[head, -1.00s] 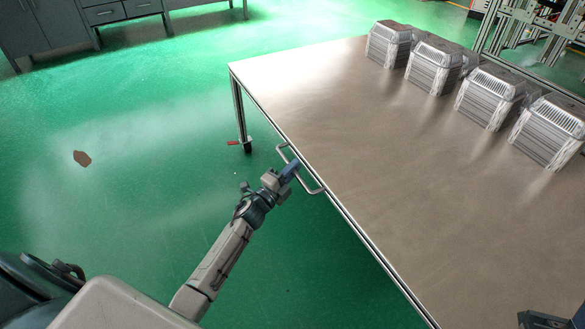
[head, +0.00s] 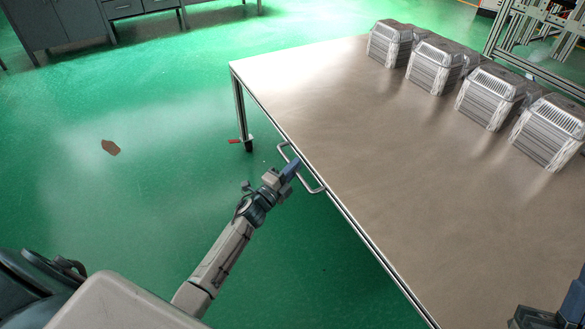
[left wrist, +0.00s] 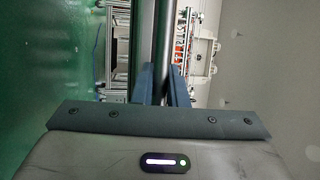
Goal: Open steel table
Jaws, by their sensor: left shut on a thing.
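The steel table (head: 370,180) has a wide brushed top and a bar handle (head: 316,187) on its near left edge. My left gripper (head: 289,169) is shut on this handle. In the left wrist view, the two blue fingers (left wrist: 161,88) stand on either side of a dark upright bar (left wrist: 163,40), which is the handle. The fingers hide part of the handle. A dark part of my right gripper (head: 548,312) shows at the bottom right corner, over the table top. Its fingertips are not clear.
Several stacks of foil trays (head: 432,66) stand along the table's far right side. A table leg (head: 240,115) with a red-levered caster (head: 240,142) stands at the left corner. Grey cabinets (head: 60,22) are at the back left.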

